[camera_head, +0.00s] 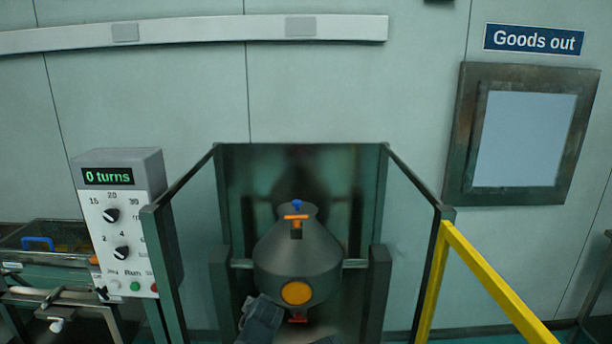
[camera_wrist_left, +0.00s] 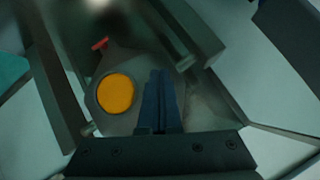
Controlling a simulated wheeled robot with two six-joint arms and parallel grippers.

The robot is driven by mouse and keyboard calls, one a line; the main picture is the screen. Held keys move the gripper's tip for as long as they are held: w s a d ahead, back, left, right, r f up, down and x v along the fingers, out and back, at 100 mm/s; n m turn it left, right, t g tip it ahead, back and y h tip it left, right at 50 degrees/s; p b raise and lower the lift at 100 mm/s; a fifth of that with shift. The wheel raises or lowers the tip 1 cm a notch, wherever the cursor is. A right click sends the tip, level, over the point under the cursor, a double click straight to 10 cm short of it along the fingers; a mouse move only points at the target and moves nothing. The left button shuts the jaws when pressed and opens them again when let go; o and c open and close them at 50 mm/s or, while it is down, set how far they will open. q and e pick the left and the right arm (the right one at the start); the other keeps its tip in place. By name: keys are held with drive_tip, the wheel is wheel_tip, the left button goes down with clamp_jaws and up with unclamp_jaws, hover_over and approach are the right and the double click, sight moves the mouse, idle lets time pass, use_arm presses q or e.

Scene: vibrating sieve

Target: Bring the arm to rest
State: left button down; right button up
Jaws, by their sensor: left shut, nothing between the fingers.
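A dark grey rounded vessel (camera_head: 298,255) hangs on a cross bar inside a green-framed cage, with an orange disc (camera_head: 296,293) on its front. A blue and orange fitting (camera_head: 296,216) sits on its top, and a red handle (camera_head: 298,320) shows below. My left gripper (camera_head: 262,312) is low in front of the vessel, left of the orange disc. In the left wrist view its two fingers (camera_wrist_left: 161,88) are together and empty, beside the orange disc (camera_wrist_left: 115,93). Whether they touch the vessel is unclear. My right gripper is not in view.
Cage posts (camera_head: 165,250) stand on both sides of the vessel. A control box (camera_head: 121,220) reading "0 turns" is at left, above a bench with a blue handle (camera_head: 38,243). A yellow rail (camera_head: 490,283) slopes at right, below a "Goods out" hatch (camera_head: 524,140).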

use_arm(q)
drive_tip(key=s+d+f+g, duration=0.2)
drive_tip(key=s+g, duration=0.1)
drive_tip(key=s, duration=0.6)
drive_tip(key=s+d+f+g+h, duration=0.1)
drive_tip(key=s+d+f+g, duration=0.2)
drive_tip(key=s, duration=0.6)
drive_tip(key=s+d+f+g, duration=0.3)
drive_tip(key=s+g, duration=0.1)
drive_tip(key=s, duration=0.5)
drive_tip(key=shift+f+h, duration=0.2)
drive_tip(key=shift+h, duration=0.2)
drive_tip(key=shift+w, duration=0.1)
